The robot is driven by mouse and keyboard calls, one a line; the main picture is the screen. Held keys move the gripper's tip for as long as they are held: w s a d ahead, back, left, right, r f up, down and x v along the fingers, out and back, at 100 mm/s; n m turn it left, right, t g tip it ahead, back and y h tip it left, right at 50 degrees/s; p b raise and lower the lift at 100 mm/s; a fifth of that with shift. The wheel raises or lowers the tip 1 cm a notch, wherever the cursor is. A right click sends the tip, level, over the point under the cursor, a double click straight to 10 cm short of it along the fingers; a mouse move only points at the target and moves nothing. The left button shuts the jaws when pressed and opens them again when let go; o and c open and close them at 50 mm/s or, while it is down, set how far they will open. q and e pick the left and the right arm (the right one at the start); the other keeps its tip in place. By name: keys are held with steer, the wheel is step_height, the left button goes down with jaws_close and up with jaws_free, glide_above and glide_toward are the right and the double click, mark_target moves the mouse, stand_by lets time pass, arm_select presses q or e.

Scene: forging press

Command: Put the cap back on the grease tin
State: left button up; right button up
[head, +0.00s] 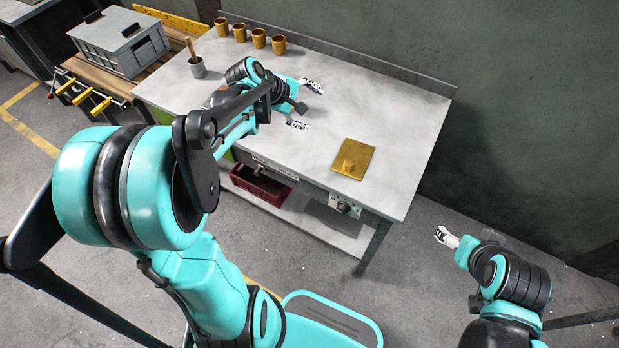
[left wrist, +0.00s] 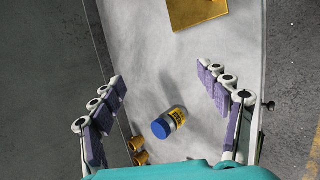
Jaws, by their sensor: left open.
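My left gripper (head: 305,105) is open over the workbench; its two fingers (left wrist: 160,80) are spread wide in the left wrist view. Between them in that view is a small tin (left wrist: 175,116) with a yellow label and a blue round end (left wrist: 160,129), which looks like a cap; neither finger appears to touch it. I cannot tell how firmly the blue end sits. In the head view I cannot make out the tin; my left arm covers part of the bench. My right gripper (head: 443,236) hangs off the bench's right side, too small to read.
A grey box (head: 120,42) stands at left. The bench's right end is clear.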

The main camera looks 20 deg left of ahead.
arm_select(q)
steer(key=s+d+m+y, duration=0.2)
steer(key=s+d+m, duration=0.3)
steer(key=s+m, duration=0.3)
steer(key=s+d+m+y, duration=0.1)
steer(key=s+d+m, duration=0.4)
steer(key=s, duration=0.8)
steer(key=shift+m+y, duration=0.4)
steer(key=shift+m, duration=1.3)
steer(key=shift+f, duration=0.1)
